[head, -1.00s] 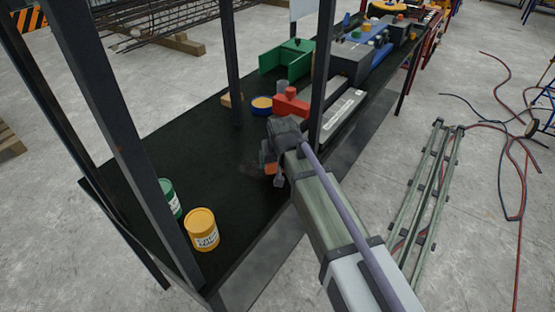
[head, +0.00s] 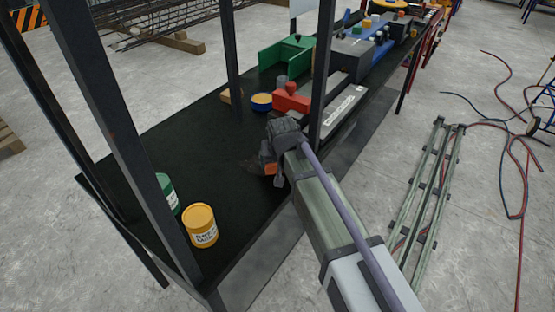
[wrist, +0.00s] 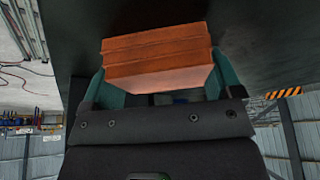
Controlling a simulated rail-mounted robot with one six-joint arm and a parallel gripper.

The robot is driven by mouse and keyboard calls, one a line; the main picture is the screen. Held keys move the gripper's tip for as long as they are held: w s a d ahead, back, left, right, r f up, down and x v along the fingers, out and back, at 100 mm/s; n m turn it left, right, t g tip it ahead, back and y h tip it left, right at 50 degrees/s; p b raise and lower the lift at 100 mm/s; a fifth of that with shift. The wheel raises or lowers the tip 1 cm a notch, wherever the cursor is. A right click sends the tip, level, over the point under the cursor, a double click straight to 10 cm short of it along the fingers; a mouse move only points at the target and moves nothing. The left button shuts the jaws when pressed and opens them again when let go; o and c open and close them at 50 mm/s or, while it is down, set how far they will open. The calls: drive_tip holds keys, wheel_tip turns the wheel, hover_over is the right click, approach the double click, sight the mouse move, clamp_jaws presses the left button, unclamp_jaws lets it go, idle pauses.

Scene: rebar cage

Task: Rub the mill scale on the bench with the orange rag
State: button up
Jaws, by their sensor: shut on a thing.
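The orange rag (wrist: 155,58), a folded block in layers, sits between the teal fingers of my gripper (wrist: 158,82) in the wrist view. My gripper (head: 271,164) is shut on it. In the head view only a small orange part of the rag (head: 270,169) shows beside the gripper, low at the bench top. The bench (head: 185,130) has a dark, nearly black top. A faint brownish patch, apparently the mill scale (head: 249,164), lies just left of the rag. The gripper may hide part of it. Whether the rag touches the bench is unclear.
A yellow can (head: 201,226) and a green can (head: 166,192) stand at the near left of the bench. Dark posts (head: 322,75) rise close to my arm.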

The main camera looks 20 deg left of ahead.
sight(271, 166)
drive_tip(key=shift+a, duration=0.1)
